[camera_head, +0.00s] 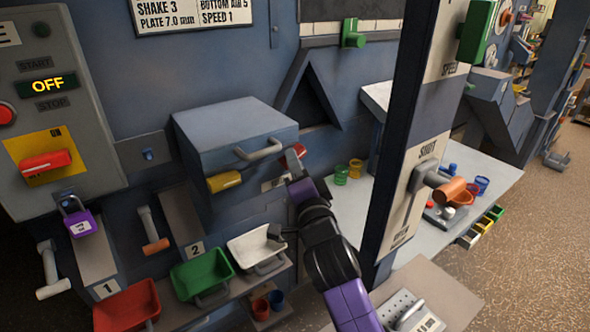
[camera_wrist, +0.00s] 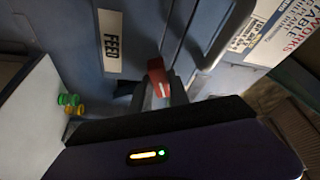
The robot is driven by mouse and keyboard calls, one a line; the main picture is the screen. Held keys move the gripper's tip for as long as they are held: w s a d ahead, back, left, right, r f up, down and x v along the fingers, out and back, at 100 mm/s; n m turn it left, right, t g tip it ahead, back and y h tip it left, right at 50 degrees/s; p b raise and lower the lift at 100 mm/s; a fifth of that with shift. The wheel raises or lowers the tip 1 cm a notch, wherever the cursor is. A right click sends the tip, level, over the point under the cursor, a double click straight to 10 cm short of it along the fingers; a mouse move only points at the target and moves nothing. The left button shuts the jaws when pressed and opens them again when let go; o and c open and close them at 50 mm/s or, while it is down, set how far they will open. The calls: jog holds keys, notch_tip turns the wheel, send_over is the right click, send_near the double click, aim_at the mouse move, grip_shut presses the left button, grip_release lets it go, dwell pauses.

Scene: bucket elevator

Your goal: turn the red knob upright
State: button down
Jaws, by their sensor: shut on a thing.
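The red knob (camera_head: 293,155) is on the blue machine front, just right of the blue box with the bar handle. In the wrist view the red knob (camera_wrist: 157,77) shows a white mark on its end and stands slightly tilted in the picture, beside the FEED label (camera_wrist: 112,42). My gripper (camera_head: 297,174) reaches it from below right in the head view. In the wrist view my gripper (camera_wrist: 165,92) is shut on the knob, and its fingers hide the lower part.
Below are green (camera_head: 202,274), white (camera_head: 257,247) and red (camera_head: 127,306) trays. A blue post (camera_head: 407,140) stands right of my arm. Small cups stand on the table behind.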

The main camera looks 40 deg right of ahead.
jog(key=n+p, duration=0.1)
jog(key=n, duration=0.1)
jog(key=n+t, duration=0.1)
jog(key=n, duration=0.1)
jog(key=n+y+p, duration=0.1)
jog(key=n, duration=0.1)
jog(key=shift+d+t+p, duration=0.3)
jog(key=shift+t+p, duration=0.05)
jog(key=shift+t, duration=0.05)
jog(key=n+p, duration=0.1)
jog(key=p, duration=0.2)
jog(key=shift+d+n+t+y, duration=0.15)
jog(key=shift+n+t+y, duration=0.15)
jog(key=shift+y, duration=0.1)
jog(key=n+y+p, duration=0.1)
jog(key=n+p, duration=0.1)
jog(key=p, duration=0.2)
jog(key=shift+f+n+t+y+p, duration=0.2)
jog(key=shift+n+t+y+p, duration=0.3)
jog(key=shift+p, duration=0.7)
jog(key=c, duration=1.2)
grip_release()
jog(key=shift+c, duration=0.2)
